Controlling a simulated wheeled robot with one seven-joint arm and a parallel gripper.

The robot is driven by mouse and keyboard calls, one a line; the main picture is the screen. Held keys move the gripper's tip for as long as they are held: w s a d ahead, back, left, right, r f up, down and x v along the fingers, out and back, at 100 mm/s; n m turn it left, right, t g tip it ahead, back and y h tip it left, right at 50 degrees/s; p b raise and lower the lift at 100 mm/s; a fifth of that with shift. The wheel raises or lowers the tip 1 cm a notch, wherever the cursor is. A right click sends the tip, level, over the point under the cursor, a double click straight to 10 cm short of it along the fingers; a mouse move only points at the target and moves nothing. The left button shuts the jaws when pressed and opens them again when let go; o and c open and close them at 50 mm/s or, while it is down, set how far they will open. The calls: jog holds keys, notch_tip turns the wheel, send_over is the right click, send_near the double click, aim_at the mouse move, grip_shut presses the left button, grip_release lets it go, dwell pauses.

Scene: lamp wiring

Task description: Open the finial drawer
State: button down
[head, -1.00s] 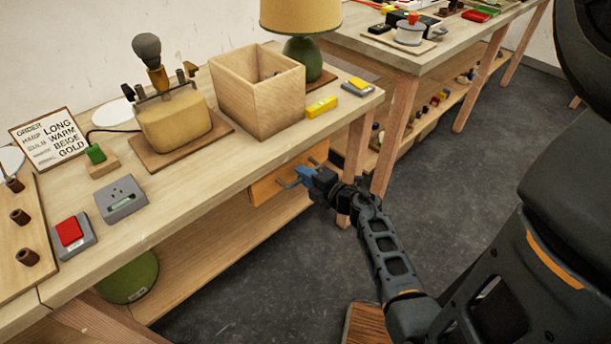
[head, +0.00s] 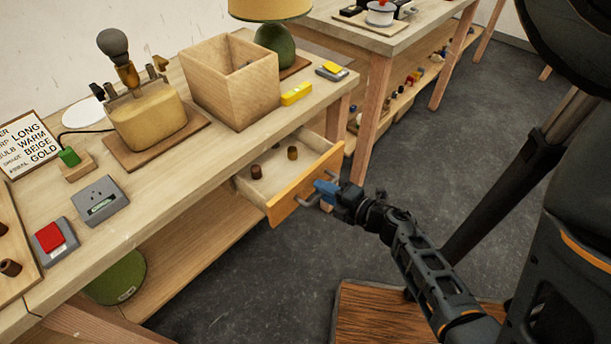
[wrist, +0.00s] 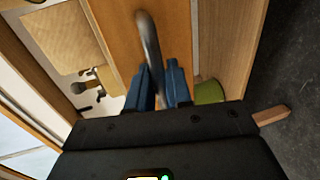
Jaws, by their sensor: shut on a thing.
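The finial drawer (head: 306,184) juts out from under the front edge of the workbench, open, with an orange-brown front. My gripper (head: 322,192) has blue fingers and is shut on the drawer's grey bar handle (head: 308,201). In the wrist view the handle (wrist: 148,45) runs down between the two blue fingertips (wrist: 158,80), in front of the drawer front (wrist: 125,30).
On the bench (head: 165,180) stand a wooden box (head: 235,90), a lamp (head: 272,40), a lamp base with bulb (head: 145,110), an order card (head: 30,145) and a red switch (head: 50,237). A green shade (head: 118,278) lies on the lower shelf.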

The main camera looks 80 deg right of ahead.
jog(key=f+v, duration=0.1)
jog(key=v, duration=0.5)
jog(key=shift+s+a+f+b, duration=0.15)
jog(key=shift+s+a+b, duration=0.1)
jog(key=shift+b, duration=0.1)
jog(key=c, duration=1.2)
grip_release()
jog(key=shift+w+d, duration=0.1)
